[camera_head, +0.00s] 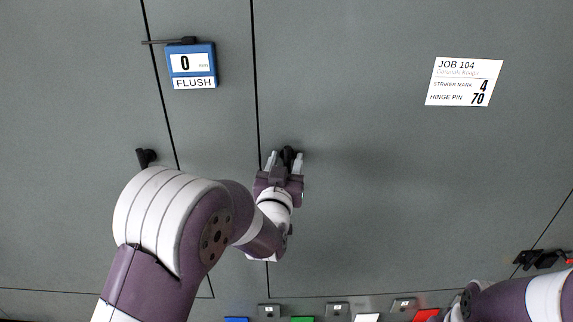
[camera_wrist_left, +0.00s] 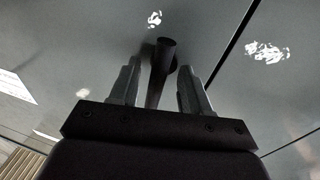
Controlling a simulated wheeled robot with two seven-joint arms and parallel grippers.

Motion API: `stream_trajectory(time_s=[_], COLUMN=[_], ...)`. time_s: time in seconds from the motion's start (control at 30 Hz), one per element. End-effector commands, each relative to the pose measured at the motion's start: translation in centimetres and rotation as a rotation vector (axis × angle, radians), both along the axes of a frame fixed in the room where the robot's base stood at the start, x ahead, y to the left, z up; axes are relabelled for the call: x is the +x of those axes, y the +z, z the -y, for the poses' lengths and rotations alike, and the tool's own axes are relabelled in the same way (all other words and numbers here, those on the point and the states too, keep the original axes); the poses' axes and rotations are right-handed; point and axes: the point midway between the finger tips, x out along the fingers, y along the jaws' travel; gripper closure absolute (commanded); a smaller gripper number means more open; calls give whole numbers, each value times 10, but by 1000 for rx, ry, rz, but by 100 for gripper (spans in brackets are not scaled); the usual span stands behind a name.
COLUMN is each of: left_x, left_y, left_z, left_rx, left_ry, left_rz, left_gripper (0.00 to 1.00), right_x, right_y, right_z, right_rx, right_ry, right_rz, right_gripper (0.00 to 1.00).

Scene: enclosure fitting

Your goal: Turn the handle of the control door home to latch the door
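The dark handle (camera_head: 288,154) of the door is on the grey panel face, just right of the middle seam. My left gripper (camera_head: 285,160) reaches up to it, with one pale finger on each side of the handle. In the left wrist view the black handle (camera_wrist_left: 162,62) stands between the two fingers, with visible gaps on both sides. The left gripper is open around the handle, not clamped on it. Where the handle meets the door is partly hidden by the gripper. Only part of my right arm shows at the lower right; its gripper is out of view.
A second dark handle (camera_head: 146,157) sits on the panel at left. A blue gauge (camera_head: 190,64) reads 0 above a FLUSH label. A JOB 104 card (camera_head: 464,82) is at upper right. Dark hardware (camera_head: 540,259) sits on the right seam. Several coloured items line the bottom edge.

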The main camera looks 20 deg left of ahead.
Motion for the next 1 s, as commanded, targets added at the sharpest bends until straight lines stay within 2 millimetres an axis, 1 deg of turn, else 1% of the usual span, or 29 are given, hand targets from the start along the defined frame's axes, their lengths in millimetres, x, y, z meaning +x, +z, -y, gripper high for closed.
stream_trajectory(time_s=[0.23, 0.37, 0.47, 0.6, 0.73, 0.83, 0.9, 1.0], left_x=[-1, -14, -35, -73, -104, -118, -123, -127], left_y=[-1, -4, -8, -11, -11, -11, -11, -11], left_z=[0, 2, 3, 7, 9, 10, 10, 10], left_rx=[1, 1, 0, 0, 0, 0, 0, 0], left_ry=[-1, -2, -2, -3, -3, -2, -1, 0], left_rz=[-1, 0, 1, 2, 1, -2, -1, 0], left_gripper=[53, 53, 53, 53, 53, 53, 53, 53], right_x=[0, 0, 0, 0, 0, 0, 0, 0], right_y=[-1, -9, -20, -35, -39, -38, -38, -38], right_z=[0, 0, 0, 0, 0, 0, 0, 0], right_rx=[0, 0, 0, 0, 0, 0, 0, 0], right_ry=[0, 0, 0, 0, 0, 0, 0, 0], right_rz=[0, 0, 0, 0, 0, 0, 0, 0], right_gripper=[51, 51, 51, 51, 51, 51, 51, 51])
